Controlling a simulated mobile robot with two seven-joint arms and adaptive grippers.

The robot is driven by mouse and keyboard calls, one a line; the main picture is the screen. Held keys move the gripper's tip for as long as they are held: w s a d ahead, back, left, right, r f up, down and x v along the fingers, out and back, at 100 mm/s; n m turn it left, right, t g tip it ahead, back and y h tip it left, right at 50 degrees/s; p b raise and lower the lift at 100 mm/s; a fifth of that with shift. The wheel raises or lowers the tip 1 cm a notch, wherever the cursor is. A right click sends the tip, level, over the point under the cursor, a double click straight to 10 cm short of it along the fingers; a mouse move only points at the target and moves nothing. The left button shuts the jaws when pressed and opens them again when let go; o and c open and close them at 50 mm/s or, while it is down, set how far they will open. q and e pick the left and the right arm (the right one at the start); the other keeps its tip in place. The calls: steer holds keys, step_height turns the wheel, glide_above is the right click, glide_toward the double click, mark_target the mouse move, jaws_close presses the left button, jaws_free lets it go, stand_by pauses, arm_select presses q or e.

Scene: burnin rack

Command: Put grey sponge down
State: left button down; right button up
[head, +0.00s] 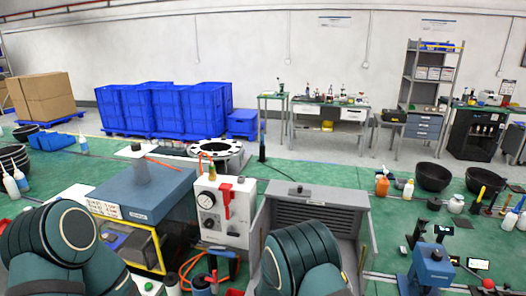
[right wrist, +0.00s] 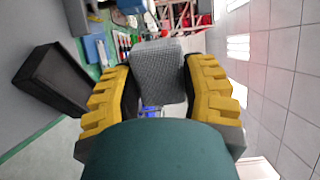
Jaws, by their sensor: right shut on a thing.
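The grey sponge (right wrist: 157,72), a textured block, is between the yellow-padded fingers of my right gripper (right wrist: 160,78) in the right wrist view. The gripper is shut on it, with a finger against each side. The sponge is held in the air, and no surface shows touching it. In the head view my two arms come in at the bottom edge. Neither gripper nor the sponge can be made out there, and my left gripper is out of view.
Bottles, black bowls (head: 432,177) and tools crowd the right. A black tray (right wrist: 55,80) shows in the wrist view.

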steer(key=s+a+n+t+y, duration=0.3)
steer(key=s+n+t+y, duration=0.1)
steer(key=s+n+t, duration=0.3)
step_height(320, 180, down, 9)
steer(key=m+t+b, duration=0.1)
steer(key=b, duration=0.8)
steer(key=shift+w+d+b, duration=0.25)
steer(key=shift+w+b, duration=0.05)
steer(key=shift+b, duration=0.05)
